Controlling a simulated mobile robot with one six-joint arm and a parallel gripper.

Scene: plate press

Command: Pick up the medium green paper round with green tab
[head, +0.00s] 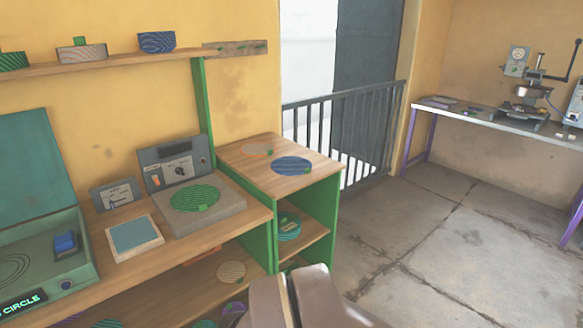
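A green striped round with a green tab (194,197) lies flat on the grey plate of a bench device (226,212), left of centre. Its tab points toward the front. A teal-green round (289,228) with a green tab lies on the shelf inside the green-sided cabinet, partly in shade. I cannot tell from this view which round is the medium one. The brown end of my arm, with my gripper (290,288), rises at the bottom centre, below and right of the green round and apart from it. Its fingers are not clear, and nothing shows held.
More rounds lie on the lower shelf (175,290). A wall shelf (120,60) hangs above the bench. Open floor (400,250) lies to the right, with a far workbench (490,122).

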